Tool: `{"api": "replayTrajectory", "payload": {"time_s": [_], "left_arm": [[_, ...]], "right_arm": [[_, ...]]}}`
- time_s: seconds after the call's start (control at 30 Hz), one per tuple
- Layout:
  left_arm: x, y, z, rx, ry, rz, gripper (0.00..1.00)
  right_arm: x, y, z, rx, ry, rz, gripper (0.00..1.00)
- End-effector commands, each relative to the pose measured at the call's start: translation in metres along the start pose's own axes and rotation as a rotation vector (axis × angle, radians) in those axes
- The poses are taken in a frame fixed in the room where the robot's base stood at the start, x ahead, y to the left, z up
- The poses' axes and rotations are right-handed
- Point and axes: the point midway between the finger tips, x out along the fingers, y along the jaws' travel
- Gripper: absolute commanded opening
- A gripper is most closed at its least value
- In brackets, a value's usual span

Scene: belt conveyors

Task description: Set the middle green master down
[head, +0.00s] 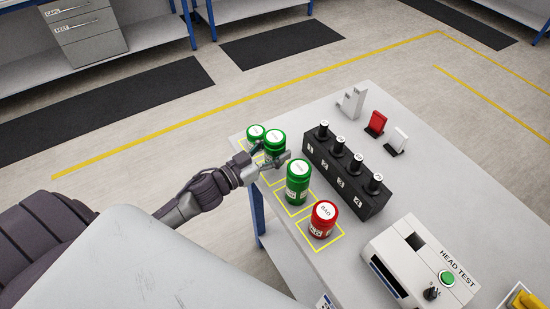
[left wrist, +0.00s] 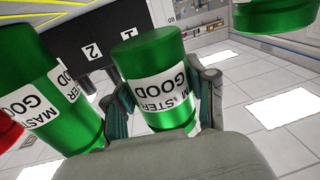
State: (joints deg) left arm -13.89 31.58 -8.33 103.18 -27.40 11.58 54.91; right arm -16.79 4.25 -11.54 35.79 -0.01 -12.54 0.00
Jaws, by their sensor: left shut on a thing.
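My left gripper (head: 272,160) is shut on the middle green master (head: 274,144), around its lower body. This master is upright in the head view and seems a little above the table, though the gap is hard to judge. In the left wrist view the held master (left wrist: 152,82) shows its "MASTER GOOD" label between the fingers. Another green master (head: 256,132) is just behind it, partly hidden. A third green master (head: 298,182) stands nearer, in a yellow outline. My right gripper is not in view.
A red "BAD" master (head: 323,220) stands in the nearest yellow outline. A black numbered rack (head: 345,187) with several black-topped pieces lies right of the masters. The head test machine (head: 420,262) is at front right. Red and white stands (head: 376,123) sit at the back.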

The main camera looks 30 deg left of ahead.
Motion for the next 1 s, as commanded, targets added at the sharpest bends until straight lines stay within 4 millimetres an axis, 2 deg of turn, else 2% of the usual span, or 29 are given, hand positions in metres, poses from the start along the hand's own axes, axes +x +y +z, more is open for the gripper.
{"api": "replayTrajectory", "payload": {"time_s": [0.13,0.23,0.67,0.7,0.83,1.0], "left_arm": [[0.001,0.0,0.026,-0.004,0.002,-0.003,0.05],[0.0,0.0,0.03,-0.003,0.001,-0.002,0.05],[0.0,0.0,0.039,-0.001,0.002,0.001,0.05],[0.0,0.001,0.04,-0.001,0.0,0.0,0.58],[0.0,0.001,0.039,-0.001,-0.001,0.0,0.79],[0.0,0.001,0.039,-0.001,-0.001,0.0,0.81]], "right_arm": [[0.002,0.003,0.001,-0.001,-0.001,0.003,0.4],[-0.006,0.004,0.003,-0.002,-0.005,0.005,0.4],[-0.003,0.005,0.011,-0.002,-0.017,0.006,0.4],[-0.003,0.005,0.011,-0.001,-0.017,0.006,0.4],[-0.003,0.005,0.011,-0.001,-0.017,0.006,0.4],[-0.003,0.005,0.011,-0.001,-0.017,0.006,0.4]]}}
